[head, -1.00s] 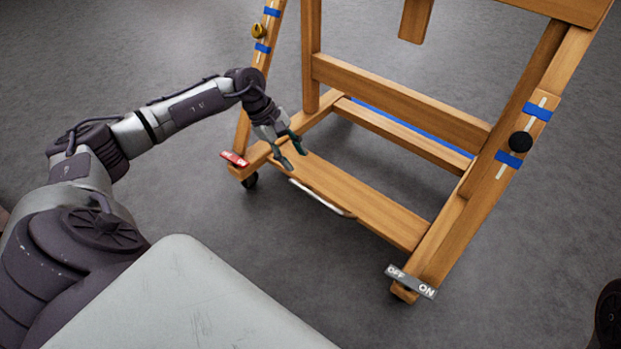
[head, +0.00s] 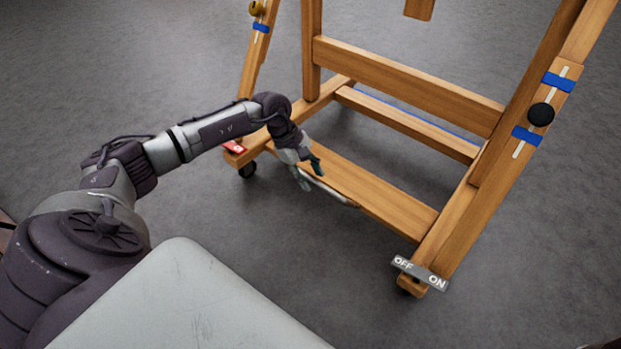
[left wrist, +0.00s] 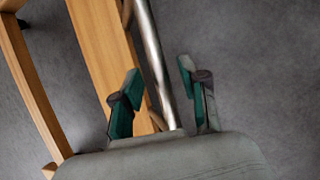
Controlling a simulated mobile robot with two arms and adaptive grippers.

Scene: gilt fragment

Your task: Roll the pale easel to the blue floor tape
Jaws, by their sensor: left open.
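The wooden easel (head: 408,85) stands upright on the grey floor, its lower frame facing me. A thin metal bar (head: 335,193) runs along the front of its low front board (head: 380,195). My left gripper (head: 311,178) is open at the left end of this bar. In the left wrist view, the bar (left wrist: 153,50) passes between the open green-padded fingers (left wrist: 160,80), which are not closed on it. Blue floor tape (head: 455,131) shows as a thin strip behind the easel's rear low rail; most of it is hidden. My right gripper is not in view.
A red tag (head: 233,147) sits by the left front caster (head: 247,170). A grey OFF/ON plate (head: 420,272) sits at the right front foot. A black knob (head: 541,114) is on the right upright. The floor around the easel looks clear.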

